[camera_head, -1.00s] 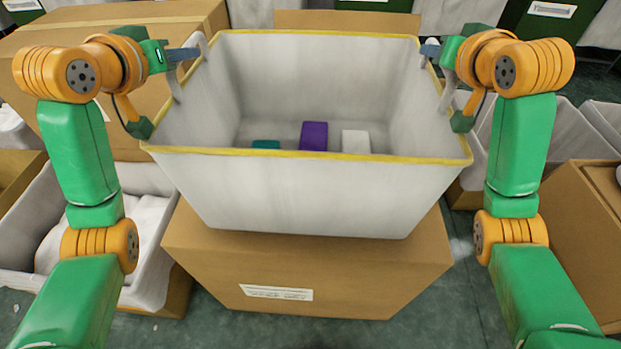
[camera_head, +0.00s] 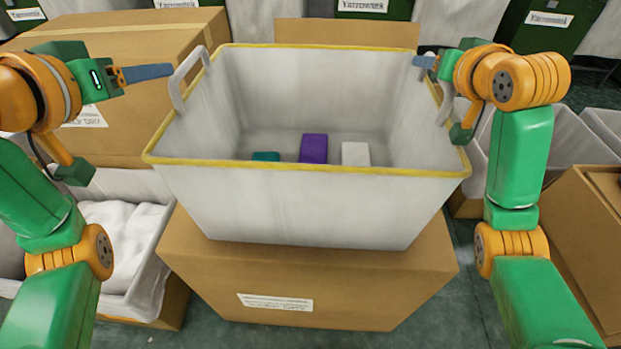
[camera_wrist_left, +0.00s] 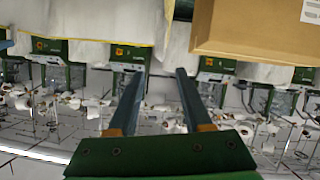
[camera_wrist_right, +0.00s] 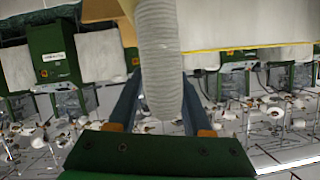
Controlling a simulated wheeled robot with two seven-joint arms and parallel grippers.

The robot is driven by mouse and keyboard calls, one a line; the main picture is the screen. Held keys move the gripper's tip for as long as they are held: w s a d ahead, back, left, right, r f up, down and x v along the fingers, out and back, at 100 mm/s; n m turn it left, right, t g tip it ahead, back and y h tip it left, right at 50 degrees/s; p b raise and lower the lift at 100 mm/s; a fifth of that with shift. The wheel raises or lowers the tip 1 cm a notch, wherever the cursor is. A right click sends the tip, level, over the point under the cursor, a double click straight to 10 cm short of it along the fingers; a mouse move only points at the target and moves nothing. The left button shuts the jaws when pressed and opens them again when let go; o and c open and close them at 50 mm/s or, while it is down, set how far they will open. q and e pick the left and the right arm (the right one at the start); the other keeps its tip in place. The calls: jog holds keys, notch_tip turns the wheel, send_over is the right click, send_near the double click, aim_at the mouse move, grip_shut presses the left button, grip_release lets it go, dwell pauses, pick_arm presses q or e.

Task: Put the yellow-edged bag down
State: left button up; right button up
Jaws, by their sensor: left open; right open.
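The yellow-edged bag (camera_head: 300,200) is a white, open-topped, box-shaped bag. It rests upright on a closed cardboard box (camera_head: 310,285). Inside lie a teal block (camera_head: 265,156), a purple block (camera_head: 314,148) and a white block (camera_head: 355,153). My left gripper (camera_head: 172,71) is open and empty, just left of the bag's left handle (camera_head: 180,85) and apart from it. In the left wrist view its fingers (camera_wrist_left: 155,90) have nothing between them. My right gripper (camera_head: 416,61) is open at the right handle (camera_head: 444,95). In the right wrist view that handle (camera_wrist_right: 160,55) passes between its fingers.
A large cardboard box (camera_head: 125,60) stands behind at the left. A bin with white cloth (camera_head: 120,235) is at lower left, and an open cardboard box (camera_head: 580,225) at lower right. Green machines (camera_head: 545,30) line the back. Green floor (camera_head: 455,300) shows between the boxes.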

pick_arm(q)
jog(key=shift+v, duration=1)
jog(key=shift+s+r, duration=0.1)
jog(key=shift+s, duration=0.05)
pick_arm(e)
jog(key=v, duration=1.1)
jog(key=shift+r, duration=0.25)
jog(key=shift+s+f, duration=0.1)
jog(key=shift+s, duration=0.4)
